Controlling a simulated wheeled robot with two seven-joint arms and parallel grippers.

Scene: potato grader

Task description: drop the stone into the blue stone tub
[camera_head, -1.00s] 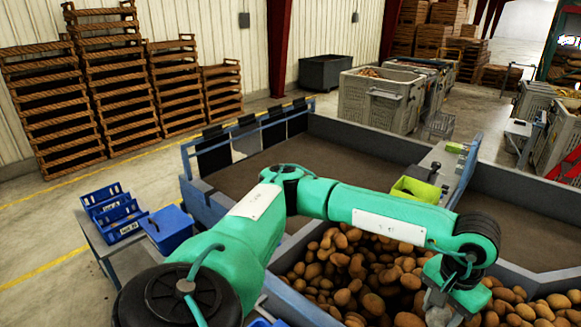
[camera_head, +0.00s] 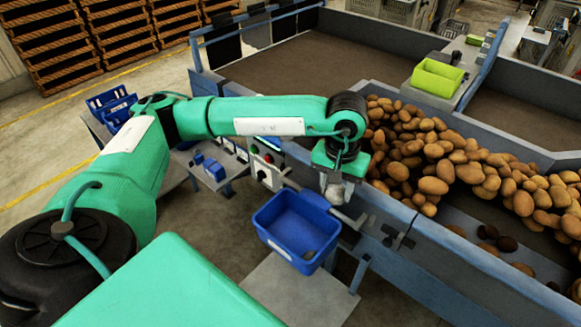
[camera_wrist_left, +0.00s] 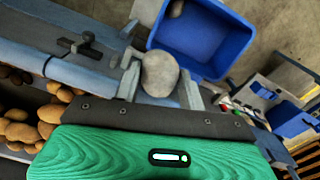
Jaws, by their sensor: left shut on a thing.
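My left gripper (camera_head: 336,196) points down beside the sorting bed's near wall, by the upper right edge of the blue stone tub (camera_head: 265,238). In the left wrist view, it is shut on a rounded grey stone (camera_wrist_left: 160,73), which sits between the two fingers. The blue tub (camera_wrist_left: 212,38) lies just beyond the stone in that view; the stone overlaps its near rim. A small brownish lump rests inside the tub. In the head view, the stone is hard to tell from the fingers. My right gripper is not in view.
Many potatoes (camera_head: 432,160) lie on the grader bed behind its blue-grey wall (camera_head: 420,240). A control box with buttons (camera_head: 267,160) stands left of the gripper. A yellow-green bin (camera_head: 437,78) sits on the bed's divider. Wooden crates are stacked at the back left.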

